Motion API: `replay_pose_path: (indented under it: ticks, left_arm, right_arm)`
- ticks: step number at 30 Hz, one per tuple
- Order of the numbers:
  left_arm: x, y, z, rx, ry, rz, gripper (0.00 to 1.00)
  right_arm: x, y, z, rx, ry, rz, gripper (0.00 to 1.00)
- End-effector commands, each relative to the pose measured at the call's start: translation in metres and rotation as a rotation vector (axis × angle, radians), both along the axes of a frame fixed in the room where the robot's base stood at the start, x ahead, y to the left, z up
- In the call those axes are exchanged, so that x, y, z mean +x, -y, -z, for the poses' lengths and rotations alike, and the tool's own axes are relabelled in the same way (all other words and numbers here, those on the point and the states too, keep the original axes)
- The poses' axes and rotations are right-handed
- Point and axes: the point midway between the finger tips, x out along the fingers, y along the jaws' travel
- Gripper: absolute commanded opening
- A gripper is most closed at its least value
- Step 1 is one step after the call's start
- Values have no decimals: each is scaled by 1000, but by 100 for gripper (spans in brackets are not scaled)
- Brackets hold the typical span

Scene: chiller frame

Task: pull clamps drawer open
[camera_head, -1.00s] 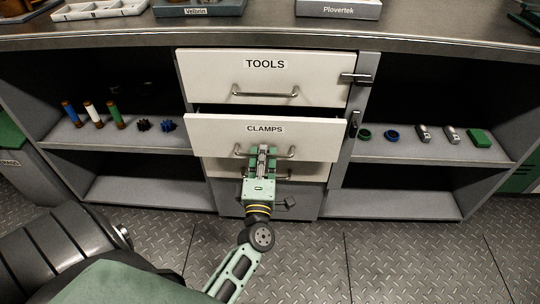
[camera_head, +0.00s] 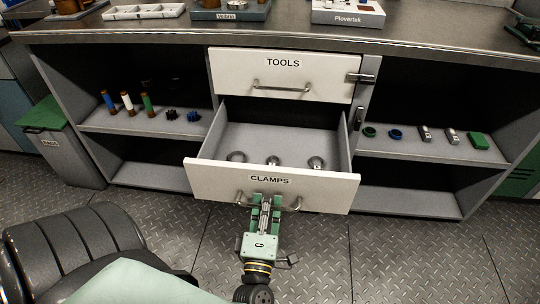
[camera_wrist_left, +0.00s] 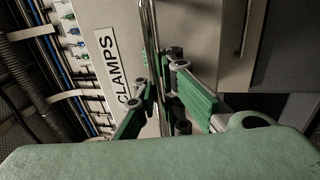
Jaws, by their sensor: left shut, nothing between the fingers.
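The CLAMPS drawer (camera_head: 222,178) is pulled well out of the bench, and its inside shows from above. Several round metal clamps lie in it in a row behind the front panel. Its bar handle (camera_head: 296,204) is on the front. My left gripper (camera_head: 266,200) is at the middle of that handle, its fingers closed around or against the bar. In the left wrist view the handle bar (camera_wrist_left: 148,30) runs between the green fingers of the gripper (camera_wrist_left: 165,88), next to the CLAMPS label (camera_wrist_left: 105,65). My right gripper is not in view.
The TOOLS drawer (camera_head: 230,75) above is shut, with a dark latch (camera_head: 362,77) at its right. Open shelves on both sides hold small parts. A grey bin (camera_head: 65,155) with a green top stands at the left.

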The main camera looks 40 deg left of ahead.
Motion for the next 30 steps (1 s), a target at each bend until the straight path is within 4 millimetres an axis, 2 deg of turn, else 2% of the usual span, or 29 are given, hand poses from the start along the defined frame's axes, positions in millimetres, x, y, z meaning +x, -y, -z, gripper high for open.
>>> replay_pose_path:
  ticks: [3,7,23,30]
  left_arm:
    - [-15,9,5,-6,-13,3,0]
    - [-24,15,5,-6,-13,3,0]
    - [-29,18,7,-7,-15,5,0]
    - [-28,18,5,-4,-10,3,21]
  right_arm:
    - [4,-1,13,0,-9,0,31]
    - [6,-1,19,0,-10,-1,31]
    - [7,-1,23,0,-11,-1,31]
    - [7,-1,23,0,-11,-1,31]
